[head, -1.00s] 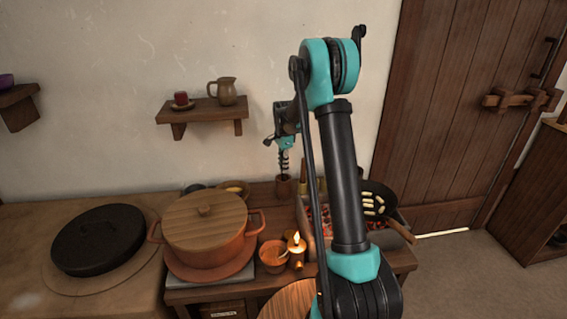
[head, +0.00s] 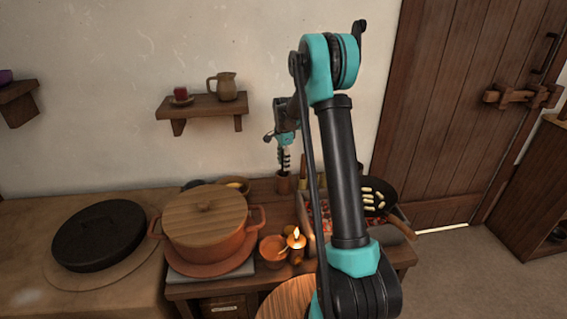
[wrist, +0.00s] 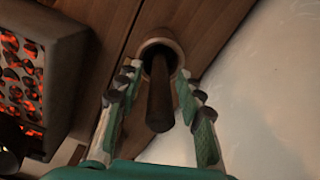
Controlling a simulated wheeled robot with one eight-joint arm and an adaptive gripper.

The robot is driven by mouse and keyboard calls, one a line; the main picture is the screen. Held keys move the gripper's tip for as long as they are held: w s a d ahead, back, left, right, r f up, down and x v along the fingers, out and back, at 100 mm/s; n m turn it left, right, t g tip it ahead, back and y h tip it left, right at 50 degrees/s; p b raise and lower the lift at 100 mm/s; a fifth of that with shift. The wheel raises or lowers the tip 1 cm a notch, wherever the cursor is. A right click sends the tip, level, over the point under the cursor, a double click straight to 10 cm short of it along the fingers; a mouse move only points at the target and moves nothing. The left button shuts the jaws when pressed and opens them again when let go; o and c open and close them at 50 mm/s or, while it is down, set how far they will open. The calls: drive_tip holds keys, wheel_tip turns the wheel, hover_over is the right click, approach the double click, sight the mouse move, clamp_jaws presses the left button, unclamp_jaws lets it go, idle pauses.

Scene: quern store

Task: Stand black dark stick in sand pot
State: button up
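The black dark stick (wrist: 160,100) stands roughly upright in the sand pot (wrist: 174,46), a small round pot on the wooden top, in the wrist view. In the head view the sand pot (head: 284,185) is at the back of the bench. My gripper (wrist: 155,82) is open, with one finger on each side of the stick and a visible gap to it. In the head view my gripper (head: 284,163) is just above the pot. The stick's lower end and the sand are hidden inside the pot.
A brazier of glowing coals (wrist: 22,85) is left of the pot in the wrist view. The wall (wrist: 270,100) is close on the right. In the head view a lit candle (head: 296,240), a lidded casserole (head: 205,235) and a black pan (head: 380,188) stand nearby.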

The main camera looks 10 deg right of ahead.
drive_tip(key=shift+r, duration=0.15)
wheel_tip(320, 180, up, 11)
drive_tip(key=shift+r, duration=0.15)
drive_tip(key=shift+s+r, duration=0.15)
drive_tip(key=shift+r, duration=0.05)
drive_tip(key=s+d+f+n+t, duration=0.1)
drive_tip(key=s+f+n, duration=0.2)
drive_tip(key=s, duration=1)
drive_tip(key=s+d+f+n+t, duration=0.1)
drive_tip(key=s+f+n, duration=0.2)
drive_tip(key=s+n, duration=0.4)
drive_tip(key=s+d+f+n+t, duration=0.2)
drive_tip(key=s+f+n, duration=0.1)
drive_tip(key=s, duration=1.5)
drive_tip(key=shift+s+f+n, duration=0.2)
drive_tip(key=shift+s+n, duration=0.2)
drive_tip(key=shift+n, duration=0.5)
